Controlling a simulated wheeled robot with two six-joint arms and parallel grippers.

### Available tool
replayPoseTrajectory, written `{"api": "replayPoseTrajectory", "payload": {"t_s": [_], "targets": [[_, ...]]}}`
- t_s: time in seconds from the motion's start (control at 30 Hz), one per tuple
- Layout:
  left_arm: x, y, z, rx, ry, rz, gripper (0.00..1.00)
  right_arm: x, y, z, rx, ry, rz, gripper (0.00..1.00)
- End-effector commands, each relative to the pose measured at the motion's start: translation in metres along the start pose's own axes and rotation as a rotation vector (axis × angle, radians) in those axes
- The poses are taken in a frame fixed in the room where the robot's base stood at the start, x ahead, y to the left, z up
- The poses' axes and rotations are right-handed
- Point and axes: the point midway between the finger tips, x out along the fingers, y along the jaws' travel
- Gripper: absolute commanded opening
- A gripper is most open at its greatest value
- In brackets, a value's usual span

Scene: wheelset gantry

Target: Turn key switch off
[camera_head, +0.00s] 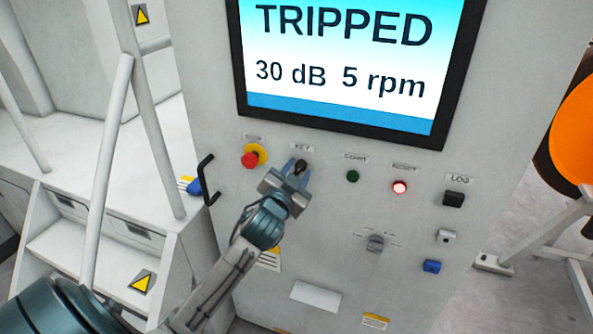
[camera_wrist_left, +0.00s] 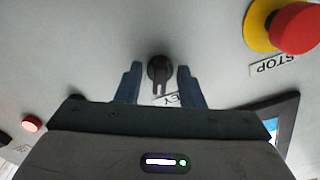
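The key switch is a small dark knob (camera_head: 301,166) under the KEY label on the pale cabinet panel. In the left wrist view the key switch (camera_wrist_left: 159,70) sits between the two blue fingers of my left gripper (camera_wrist_left: 160,82), with a gap on each side. My left gripper (camera_head: 292,174) is open in front of the switch in the head view and partly covers it. Whether the fingertips reach the panel is not clear. My right gripper is not in view.
A red stop button (camera_head: 251,159) on a yellow base is just left of the key switch. A black handle (camera_head: 207,180) juts out further left. A green button (camera_head: 352,176), a lit reset button (camera_head: 400,187) and a selector knob (camera_head: 375,244) are to the right. The screen (camera_head: 345,60) reads TRIPPED.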

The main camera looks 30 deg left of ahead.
Motion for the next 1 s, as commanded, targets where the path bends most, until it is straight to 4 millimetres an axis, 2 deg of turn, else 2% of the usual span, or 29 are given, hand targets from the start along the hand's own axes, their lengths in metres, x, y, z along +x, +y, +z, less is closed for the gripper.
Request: {"api": "replayPoseTrajectory", "payload": {"t_s": [0.17, 0.3, 0.33, 0.67, 1.0], "targets": [[-0.0001, 0.0002, 0.0003, 0.000, 0.000, 0.000, 0.35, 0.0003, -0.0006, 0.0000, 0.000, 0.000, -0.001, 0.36], [-0.0003, 0.0002, 0.0004, 0.000, -0.001, 0.000, 0.07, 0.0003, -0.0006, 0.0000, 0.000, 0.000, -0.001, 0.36], [-0.0003, 0.0002, 0.0005, 0.000, -0.001, 0.000, 0.04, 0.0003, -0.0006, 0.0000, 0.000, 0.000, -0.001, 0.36], [-0.0003, 0.0005, 0.0010, -0.039, -0.001, 0.000, 0.04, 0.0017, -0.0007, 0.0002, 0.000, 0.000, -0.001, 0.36], [0.0000, 0.0011, 0.0019, -0.262, -0.002, 0.000, 0.04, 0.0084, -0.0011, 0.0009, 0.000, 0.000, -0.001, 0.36]]}}
